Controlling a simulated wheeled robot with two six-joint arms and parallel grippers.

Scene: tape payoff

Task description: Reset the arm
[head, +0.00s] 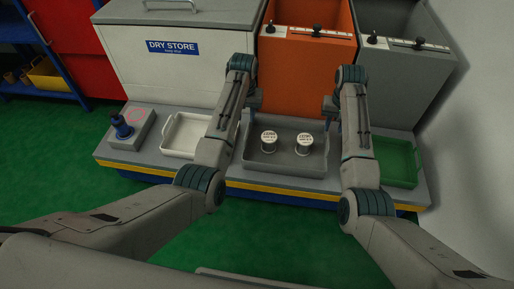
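My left gripper (253,103) hangs at the back left of the dark grey tray, in front of the orange bin. My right gripper (331,105) hangs at the back right of the same tray. Both are small and partly hidden by my own arms, so I cannot tell how far their fingers are apart. Two round items with white labelled tops, a left one (268,136) and a right one (305,139), stand side by side in the dark grey tray (285,163). Both grippers are apart from them.
A white tray (172,152) and a block with a blue-handled tool (122,128) are at left on the bench. A green tray (408,175) is at right. Behind stand the dry store box (140,75), an orange bin (290,85) and a grey bin (405,85). A wall bounds the right.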

